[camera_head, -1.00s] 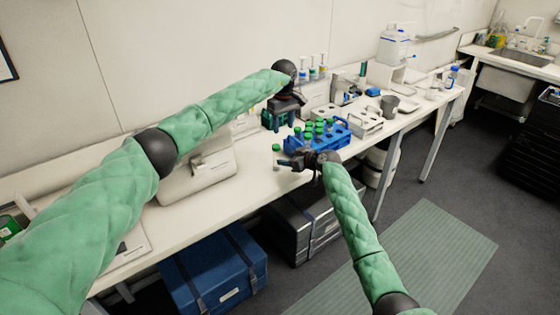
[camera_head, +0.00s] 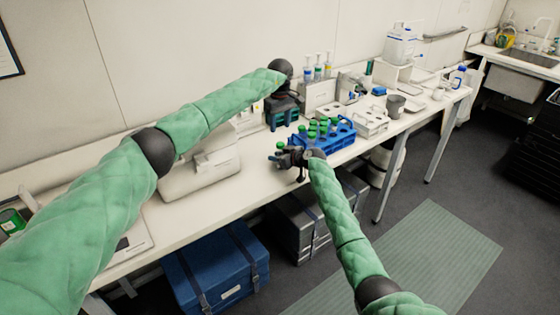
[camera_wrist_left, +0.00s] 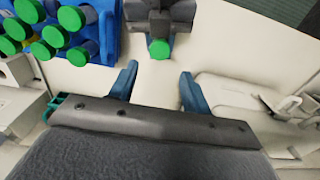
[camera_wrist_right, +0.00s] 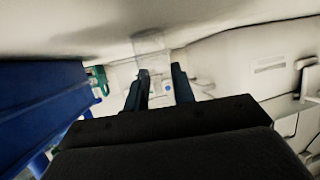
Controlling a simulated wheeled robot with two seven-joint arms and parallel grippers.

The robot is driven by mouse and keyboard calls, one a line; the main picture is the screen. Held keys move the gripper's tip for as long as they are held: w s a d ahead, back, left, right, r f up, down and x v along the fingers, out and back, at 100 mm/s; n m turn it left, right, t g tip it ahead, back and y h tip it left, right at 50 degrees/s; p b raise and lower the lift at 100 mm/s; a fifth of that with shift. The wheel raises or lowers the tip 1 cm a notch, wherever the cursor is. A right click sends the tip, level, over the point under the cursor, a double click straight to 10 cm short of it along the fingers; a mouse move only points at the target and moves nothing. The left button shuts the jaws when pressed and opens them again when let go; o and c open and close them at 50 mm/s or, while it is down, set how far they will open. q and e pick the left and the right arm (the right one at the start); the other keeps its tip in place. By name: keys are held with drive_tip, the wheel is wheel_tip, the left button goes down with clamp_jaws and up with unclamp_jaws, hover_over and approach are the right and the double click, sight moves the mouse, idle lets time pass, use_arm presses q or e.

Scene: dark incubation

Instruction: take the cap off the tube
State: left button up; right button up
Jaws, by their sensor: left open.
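The green-capped tube (camera_head: 281,145) stands apart from the blue rack on the bench, at my right gripper (camera_head: 284,157). In the left wrist view its green cap (camera_wrist_left: 159,48) shows at the fingers of my right gripper (camera_wrist_left: 159,36). In the right wrist view a clear tube body (camera_wrist_right: 152,48) shows by the fingertips; whether they grip it is unclear. My left gripper (camera_head: 283,117) is open and empty above the bench behind the tube, its fingers (camera_wrist_left: 159,76) apart, with the cap showing beyond the gap between them.
A blue rack (camera_head: 338,139) with several green-capped tubes stands right of the tube. A white rack (camera_head: 372,122) is farther right. A white device (camera_head: 200,175) sits to the left. Pump bottles (camera_head: 318,68) stand at the back.

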sight(280, 144)
use_arm(q)
drive_tip(key=shift+s+r, duration=0.1)
drive_tip(key=shift+r, duration=0.05)
drive_tip(key=shift+d, duration=0.1)
drive_tip(key=shift+f, duration=3.95)
drive_tip(key=shift+c, duration=0.2)
drive_tip(key=c, duration=1)
drive_tip(key=n, duration=0.6)
drive_tip(key=shift+n, duration=0.4)
